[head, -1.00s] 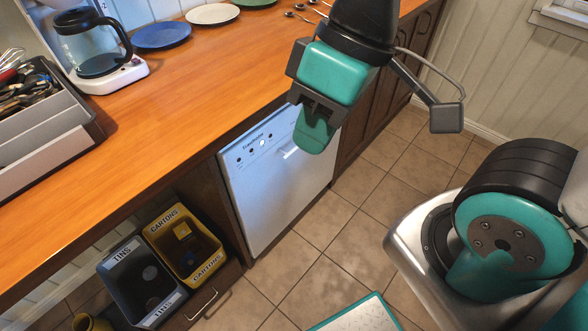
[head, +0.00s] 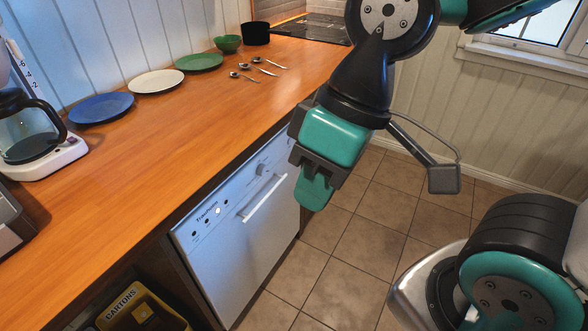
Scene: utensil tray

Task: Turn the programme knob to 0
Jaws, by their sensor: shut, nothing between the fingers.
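The white dishwasher (head: 230,265) stands under the counter, its control panel tilted in view. A round programme knob (head: 261,170) sits near the panel's right part, above the bar handle (head: 264,198). Its pointer and markings are too small to read. Several small dark buttons and one bright white spot line the panel's left part. My gripper (head: 314,190) is shut and empty, pointing down to the right of the knob and handle. It appears apart from the panel, and its fingers hide part of the dishwasher's right edge.
The wooden counter (head: 185,140) runs above the dishwasher, with a coffee machine (head: 55,160), plates, spoons, a green bowl (head: 228,44) and a black pot (head: 256,33) on it. A yellow cartons bin (head: 140,308) is lower left. Tiled floor (head: 340,250) in front is clear.

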